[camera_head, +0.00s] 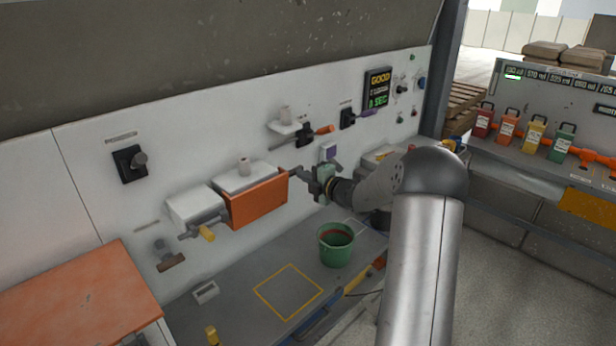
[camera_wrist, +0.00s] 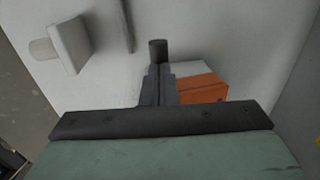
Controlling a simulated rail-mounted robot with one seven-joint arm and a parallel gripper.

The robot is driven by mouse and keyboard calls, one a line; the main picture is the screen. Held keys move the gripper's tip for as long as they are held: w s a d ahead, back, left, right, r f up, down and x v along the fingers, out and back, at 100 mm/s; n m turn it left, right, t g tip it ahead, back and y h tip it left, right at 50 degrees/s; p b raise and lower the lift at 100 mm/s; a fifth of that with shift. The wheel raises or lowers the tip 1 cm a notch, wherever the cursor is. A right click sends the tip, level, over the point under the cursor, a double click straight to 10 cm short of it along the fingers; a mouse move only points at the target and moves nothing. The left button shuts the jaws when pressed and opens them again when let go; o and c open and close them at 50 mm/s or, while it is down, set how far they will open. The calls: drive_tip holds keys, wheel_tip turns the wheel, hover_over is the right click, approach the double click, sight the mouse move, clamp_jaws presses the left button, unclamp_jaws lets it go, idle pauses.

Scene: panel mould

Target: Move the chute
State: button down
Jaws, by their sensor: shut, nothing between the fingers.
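An orange-fronted white box (camera_head: 257,203) is mounted low on the white wall panel; I cannot tell for sure whether it is the chute. A dark bar with a yellow grip (camera_head: 207,233) sticks out at its left end. My gripper (camera_head: 299,174) is shut and empty at the right end of the box. In the wrist view, my gripper (camera_wrist: 158,80) points at the wall, with a short dark round peg (camera_wrist: 158,50) just past the fingertips. I cannot tell whether they touch. The orange front (camera_wrist: 203,89) shows to the right, partly hidden by my gripper.
A green bucket (camera_head: 336,246) stands on the grey bench, right of a yellow-outlined square (camera_head: 288,292). Above the box are a small white shelf (camera_head: 285,126) and an orange-handled lever (camera_head: 323,130). An orange-topped table (camera_head: 75,295) is at left.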

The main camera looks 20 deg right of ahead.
drive_tip(key=shift+w+a+r+p, duration=0.35)
drive_tip(key=shift+w+r+p, duration=0.15)
drive_tip(key=shift+w, duration=0.2)
drive_tip(key=shift+r, duration=0.1)
drive_tip(key=v, duration=1.4)
drive_tip(key=shift+d+r+b, duration=0.2)
drive_tip(key=shift+b, duration=0.1)
drive_tip(key=shift+s+a, duration=0.1)
